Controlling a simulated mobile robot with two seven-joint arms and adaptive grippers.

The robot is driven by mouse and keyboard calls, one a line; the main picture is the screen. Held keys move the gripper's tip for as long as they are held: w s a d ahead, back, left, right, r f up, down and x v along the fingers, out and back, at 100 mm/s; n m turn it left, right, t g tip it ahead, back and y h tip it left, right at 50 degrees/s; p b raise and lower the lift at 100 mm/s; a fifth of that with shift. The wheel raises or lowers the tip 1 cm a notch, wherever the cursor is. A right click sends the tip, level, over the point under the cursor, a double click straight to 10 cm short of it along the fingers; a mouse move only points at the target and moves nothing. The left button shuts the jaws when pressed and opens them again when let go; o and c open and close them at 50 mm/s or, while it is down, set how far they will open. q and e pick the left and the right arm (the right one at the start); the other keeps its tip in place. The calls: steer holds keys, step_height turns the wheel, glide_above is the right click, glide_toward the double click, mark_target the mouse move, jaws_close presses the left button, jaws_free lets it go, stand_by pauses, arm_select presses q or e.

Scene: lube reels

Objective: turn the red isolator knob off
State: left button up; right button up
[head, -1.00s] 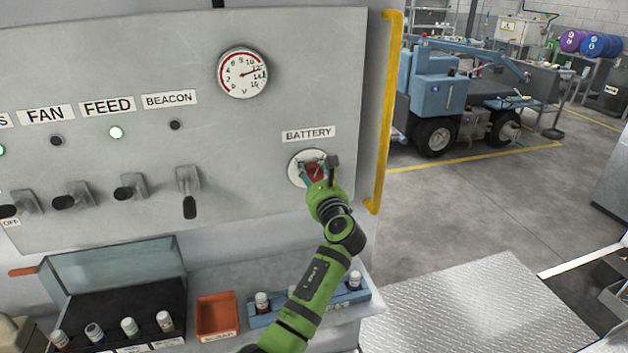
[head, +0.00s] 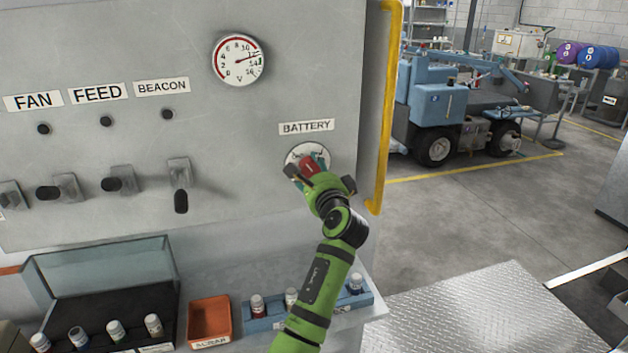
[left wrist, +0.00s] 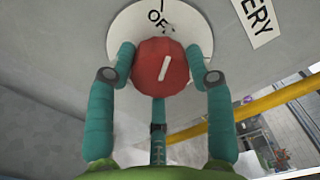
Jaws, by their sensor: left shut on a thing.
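The red isolator knob (head: 313,163) sits on a round white plate (head: 296,155) under the BATTERY label (head: 306,127). My left gripper (head: 311,174) is shut on the knob, and its green arm comes up from below. In the left wrist view, the teal fingers (left wrist: 160,72) press on both sides of the red knob (left wrist: 160,62), whose white mark is slightly tilted. The FEED lamp (head: 106,121) is dark. My right gripper is not in view.
Toggle switches, one of them the BEACON switch (head: 180,184), stick out of the panel to the left. A yellow handrail (head: 386,110) runs close on the right. Below are an orange tray (head: 209,322), a blue vial rack (head: 264,319) and a dark box of vials.

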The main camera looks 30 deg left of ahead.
arm_select(q)
steer(key=shift+s+a+r+n+b, duration=0.15)
steer(key=shift+n+b, duration=0.35)
steer(key=shift+n, duration=0.3)
steer(key=shift+a+r+n+b, duration=0.15)
steer(key=shift+n+b, duration=0.3)
steer(key=shift+n, duration=0.35)
steer(key=shift+f, duration=0.15)
steer(key=o, duration=1.2)
steer(key=shift+s+a, duration=0.1)
steer(key=shift+c, duration=0.2)
steer(key=shift+s+a, duration=0.1)
steer(key=shift+s, duration=0.05)
steer(key=shift+d+f, duration=0.15)
steer(key=shift+d, duration=0.4)
steer(key=v, duration=1.1)
steer(key=shift+s, duration=0.25)
